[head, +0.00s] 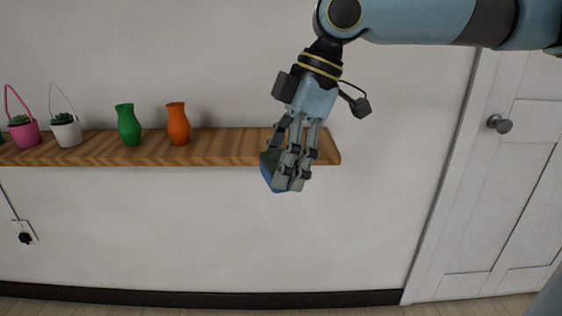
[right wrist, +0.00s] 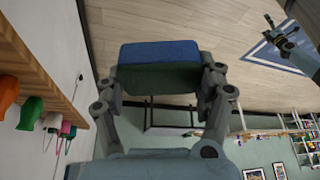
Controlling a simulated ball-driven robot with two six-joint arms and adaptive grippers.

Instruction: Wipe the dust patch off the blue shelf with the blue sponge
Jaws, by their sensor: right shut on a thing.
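My right gripper (head: 288,180) is shut on the blue sponge (head: 267,172), in front of the right end of a wooden shelf. The sponge also shows in the right wrist view (right wrist: 159,53), blue on one face and dark green on another, between the two fingers. In the head view the fingers cover most of it, and I cannot tell whether it touches the shelf. The shelf (head: 225,147) is striped brown wood, and no blue shelf shows. I can make out no dust patch. Part of my left arm, with its gripper (right wrist: 269,19), shows small at the right wrist view's upper right.
On the shelf stand an orange vase (head: 179,125), a green vase (head: 129,127), a white plant pot (head: 67,132) and a pink one (head: 24,132). The shelf between the orange vase and my gripper is clear. A white door (head: 500,190) is at right.

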